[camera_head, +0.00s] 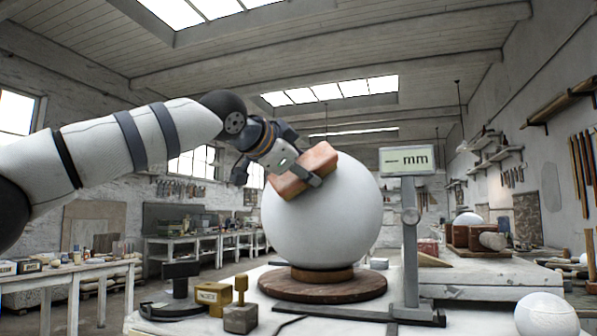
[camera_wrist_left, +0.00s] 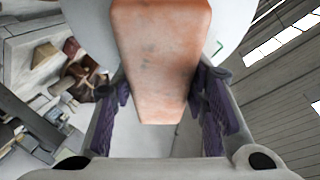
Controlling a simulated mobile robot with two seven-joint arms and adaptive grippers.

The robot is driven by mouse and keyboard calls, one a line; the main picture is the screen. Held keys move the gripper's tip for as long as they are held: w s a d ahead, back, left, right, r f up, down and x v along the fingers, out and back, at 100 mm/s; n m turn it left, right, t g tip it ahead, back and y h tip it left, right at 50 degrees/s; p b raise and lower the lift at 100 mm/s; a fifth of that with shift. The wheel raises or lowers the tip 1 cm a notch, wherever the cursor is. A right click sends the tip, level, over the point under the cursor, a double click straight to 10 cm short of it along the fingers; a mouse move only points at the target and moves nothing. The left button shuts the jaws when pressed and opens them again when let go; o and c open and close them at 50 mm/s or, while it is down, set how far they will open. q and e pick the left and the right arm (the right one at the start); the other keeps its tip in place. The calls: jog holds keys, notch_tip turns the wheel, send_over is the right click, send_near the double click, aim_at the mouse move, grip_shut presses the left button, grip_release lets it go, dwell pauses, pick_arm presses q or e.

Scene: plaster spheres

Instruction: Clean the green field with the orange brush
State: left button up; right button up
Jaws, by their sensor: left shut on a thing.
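An orange, brick-shaped block (camera_head: 319,159) is held by my left gripper (camera_head: 296,172), at the upper left of a large white sphere (camera_head: 330,225). In the left wrist view the block (camera_wrist_left: 160,55) sits between the two purple-padded fingers (camera_wrist_left: 160,112), which are shut on it. No bristles show on it. It overlaps the sphere in both views; whether it touches the surface I cannot tell. I see no green patch on the visible side of the sphere; the side behind the block is hidden. My right gripper is not in view.
The sphere rests on a round dark wooden base (camera_head: 322,288) on a white table. A gauge stand with a pale-green "— mm" display (camera_head: 409,160) stands close at its right. Brass and dark weights (camera_head: 213,298) stand in front left. A smaller white ball (camera_head: 546,315) lies at far right.

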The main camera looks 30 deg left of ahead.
aim_at(313, 157)
pick_arm(q)
jog(key=shift+w+d+r, duration=0.9)
jog(key=shift+d+r, duration=0.05)
jog(key=shift+d, duration=0.15)
jog(key=shift+s+a+f, duration=0.6)
jog(key=shift+a, duration=0.2)
jog(key=shift+s+a+f, duration=0.35)
jog(key=shift+a+f, duration=0.1)
jog(key=shift+f, duration=0.15)
jog(key=shift+s+a+f, duration=0.1)
jog(key=shift+s+a, duration=0.15)
jog(key=shift+a, duration=0.05)
jog(key=shift+w+d+r, duration=0.6)
jog(key=shift+d+r, duration=0.05)
jog(key=shift+d, duration=0.1)
jog(key=shift+w+d+r, duration=0.6)
jog(key=shift+d, duration=0.15)
jog(key=shift+s, duration=0.1)
jog(key=shift+s+a+f, duration=0.15)
jog(key=shift+s+a, duration=0.15)
jog(key=shift+s, duration=0.3)
jog(key=shift+s+a+f, duration=0.15)
jog(key=shift+s+a, duration=0.1)
jog(key=shift+s, duration=0.3)
